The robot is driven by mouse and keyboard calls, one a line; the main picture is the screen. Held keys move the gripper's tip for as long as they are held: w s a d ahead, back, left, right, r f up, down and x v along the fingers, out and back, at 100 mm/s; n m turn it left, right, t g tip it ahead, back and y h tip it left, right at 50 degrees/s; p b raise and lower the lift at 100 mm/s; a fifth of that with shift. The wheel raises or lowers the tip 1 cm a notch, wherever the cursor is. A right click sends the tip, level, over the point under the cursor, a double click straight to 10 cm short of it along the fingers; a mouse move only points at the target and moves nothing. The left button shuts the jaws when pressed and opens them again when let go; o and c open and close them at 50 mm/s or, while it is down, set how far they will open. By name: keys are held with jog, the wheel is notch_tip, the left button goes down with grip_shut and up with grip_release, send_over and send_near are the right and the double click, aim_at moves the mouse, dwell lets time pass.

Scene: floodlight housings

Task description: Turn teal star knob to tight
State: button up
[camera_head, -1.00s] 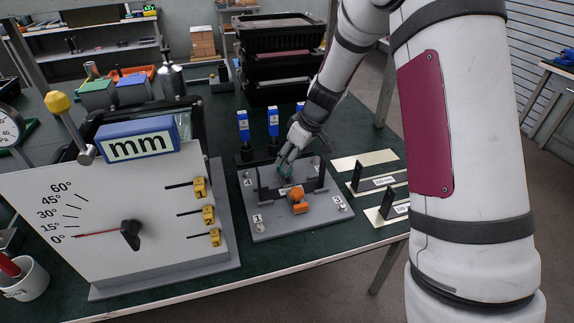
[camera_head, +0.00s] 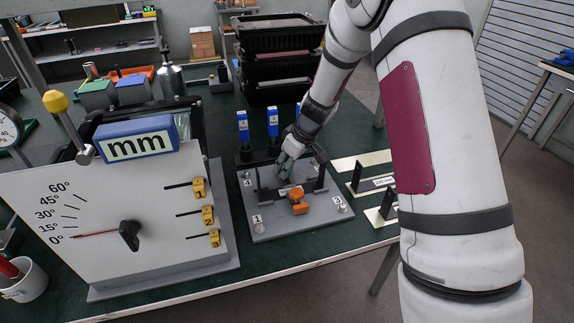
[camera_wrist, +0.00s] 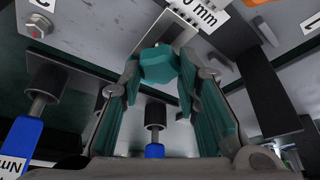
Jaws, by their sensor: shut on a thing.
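The teal star knob (camera_wrist: 158,65) shows between my two fingertips in the wrist view. My gripper (camera_wrist: 158,74) is shut on it, with one finger on each side. In the head view my gripper (camera_head: 284,178) points down at the grey fixture plate (camera_head: 262,232), beside a dark upright frame. The knob is mostly hidden there by my gripper. I cannot tell how tight the knob is.
An orange knob (camera_head: 299,206) stands just in front of my gripper. Blue-handled tools (camera_head: 272,123) stand close behind the plate. A large angle-dial board (camera_head: 110,215) is on the left, and pale strips with black uprights (camera_head: 357,175) are on the right.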

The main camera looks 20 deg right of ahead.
jog(key=shift+m, duration=0.4)
jog(key=m+h+p, duration=0.1)
jog(key=m, duration=0.2)
jog(key=shift+s+a+m+h, duration=0.1)
jog(key=shift+a+m+h, duration=0.05)
jog(key=shift+m+h, duration=0.25)
jog(key=m+h+p, duration=0.1)
jog(key=m+p, duration=0.1)
jog(key=m, duration=0.1)
jog(key=m+h+p, duration=0.1)
jog(key=m+p, duration=0.1)
jog(key=m, duration=0.1)
jog(key=shift+a+r+t+h, duration=0.1)
jog(key=shift+t+h, duration=0.2)
jog(key=m+g+h, duration=0.1)
jog(key=m, duration=0.3)
jog(key=shift+m+p, duration=0.3)
jog(key=shift+m, duration=0.1)
jog(key=shift+m+g+h+b, duration=0.35)
jog(key=shift+m+h, duration=0.05)
jog(key=shift+m, duration=0.75)
jog(key=shift+m+g+h+b, duration=0.35)
jog(key=shift+m+h, duration=0.05)
jog(key=shift+m, duration=0.75)
jog(key=o, duration=1.2)
jog(key=shift+a, duration=0.1)
jog(key=shift+c, duration=0.2)
